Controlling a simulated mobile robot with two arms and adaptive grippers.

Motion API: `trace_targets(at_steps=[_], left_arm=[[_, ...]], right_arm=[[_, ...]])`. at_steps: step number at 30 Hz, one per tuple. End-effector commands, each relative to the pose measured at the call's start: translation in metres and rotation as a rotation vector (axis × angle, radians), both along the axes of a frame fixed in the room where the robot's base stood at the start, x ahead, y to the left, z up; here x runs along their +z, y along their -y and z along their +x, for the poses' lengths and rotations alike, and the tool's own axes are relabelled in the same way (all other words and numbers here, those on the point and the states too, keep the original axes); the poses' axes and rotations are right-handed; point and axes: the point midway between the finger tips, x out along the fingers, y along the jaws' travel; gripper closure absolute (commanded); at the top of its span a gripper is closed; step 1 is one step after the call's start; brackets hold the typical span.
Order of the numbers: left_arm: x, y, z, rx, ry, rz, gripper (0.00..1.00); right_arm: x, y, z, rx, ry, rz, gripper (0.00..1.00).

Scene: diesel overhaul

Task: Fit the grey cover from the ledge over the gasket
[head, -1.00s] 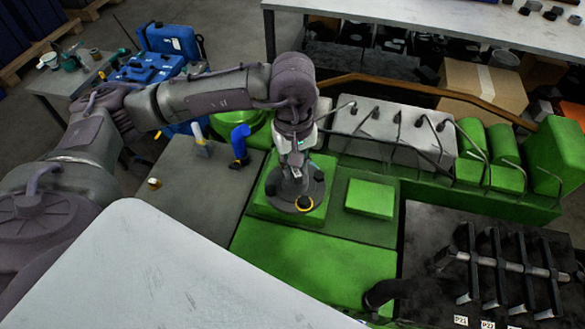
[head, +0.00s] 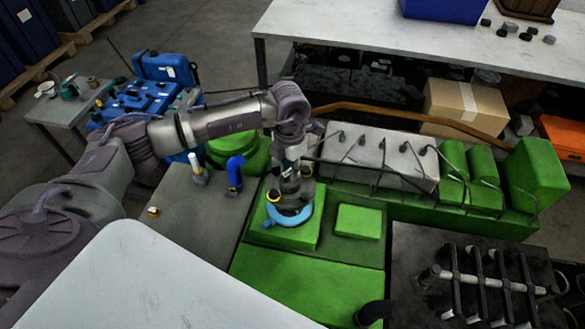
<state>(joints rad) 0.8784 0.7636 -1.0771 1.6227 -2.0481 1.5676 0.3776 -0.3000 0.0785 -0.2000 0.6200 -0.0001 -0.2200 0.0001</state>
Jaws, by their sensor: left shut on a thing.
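My left gripper (head: 291,180) is shut on the round grey cover (head: 292,202), over a raised green block. The cover hides the gripper's fingertips in part. The blue ring gasket (head: 289,221) lies on the block (head: 303,238). Its front and left rim show around the cover's lower edge; its rear is hidden. The cover sits very low over the gasket, but I cannot tell whether they touch. My right gripper is out of view.
A smaller green block (head: 358,222) stands just right of the gasket's block. Grey covers with thin pipes (head: 380,158) lie behind. A blue pipe elbow (head: 234,172) stands to the left. A black rack of rods (head: 485,280) is at the lower right.

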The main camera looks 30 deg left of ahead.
Motion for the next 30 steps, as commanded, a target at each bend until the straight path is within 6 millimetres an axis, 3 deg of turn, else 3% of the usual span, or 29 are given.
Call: trace_targets(at_steps=[11, 24, 30], left_arm=[[-0.012, -0.003, 0.003, 0.091, 0.002, 0.003, 1.00], [-0.062, -0.002, 0.003, 0.087, 0.002, 0.001, 1.00], [-0.071, -0.003, 0.004, 0.088, 0.003, 0.002, 1.00]], right_arm=[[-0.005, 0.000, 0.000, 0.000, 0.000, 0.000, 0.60], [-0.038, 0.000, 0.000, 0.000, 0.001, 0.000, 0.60], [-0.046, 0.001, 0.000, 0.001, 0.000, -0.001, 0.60]])
